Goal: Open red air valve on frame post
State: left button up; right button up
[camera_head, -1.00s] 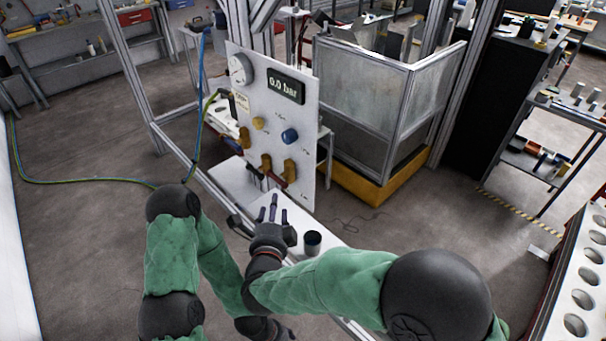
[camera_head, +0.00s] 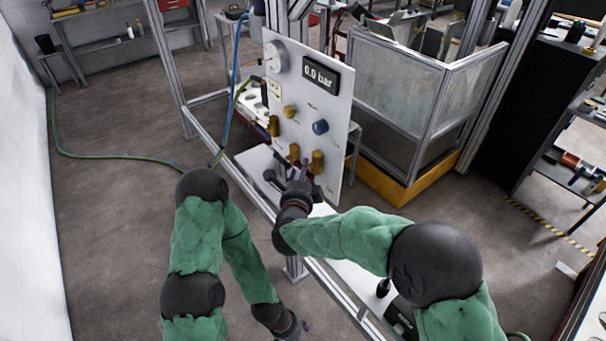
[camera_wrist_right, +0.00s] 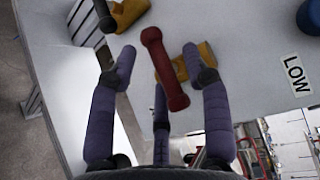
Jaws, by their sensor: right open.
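The red valve handle (camera_wrist_right: 163,68) is a short bar with rounded ends beside a brass-yellow valve body (camera_wrist_right: 191,62) in the right wrist view. My right gripper (camera_wrist_right: 160,66) has its purple-grey fingers spread, with the handle showing between the fingertips. I see no finger closed on it. In the head view my right gripper (camera_head: 302,176) is at the lower part of the white panel (camera_head: 335,100), in front of the brass valves (camera_head: 317,161), and the red handle is not clearly visible there. My left gripper (camera_head: 300,328) hangs low near the bottom edge, its fingers unclear.
The panel carries a gauge (camera_head: 276,57), a display (camera_head: 321,76) reading 0.0 bar, a blue knob (camera_head: 320,127) and a small yellow knob (camera_head: 289,112). Aluminium frame posts (camera_head: 180,65) stand around the panel.

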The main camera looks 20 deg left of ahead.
grip_shut()
